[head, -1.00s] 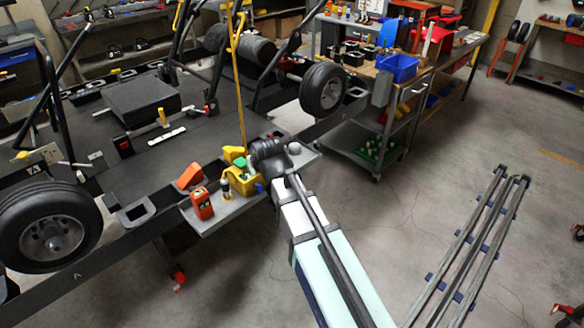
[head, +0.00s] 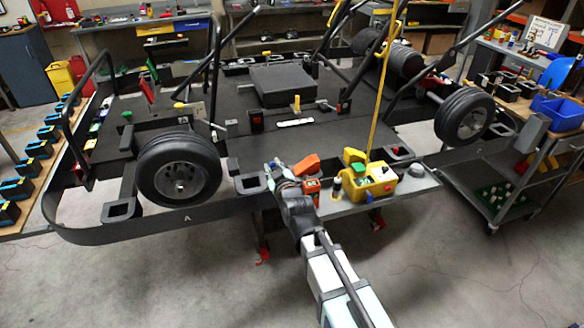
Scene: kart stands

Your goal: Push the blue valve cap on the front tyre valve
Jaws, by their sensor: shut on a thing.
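My gripper (head: 273,172) is beyond the front edge of the kart stand, to the right of the left wheel and clear of it. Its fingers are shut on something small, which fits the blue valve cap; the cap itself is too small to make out. The left wheel, a black tyre (head: 153,160) on a grey rim (head: 179,184), stands upright facing me. A tiny pale spot near the hub may be the valve, but I cannot tell. A second tyre (head: 441,119) is at the right end of the kart.
A grey shelf (head: 345,209) to the right of my gripper bears a yellow caddy (head: 368,184) and orange boxes (head: 306,164). A dark bumper rail (head: 130,229) runs below the left wheel. The floor in front is clear. A trolley (head: 500,200) stands at right.

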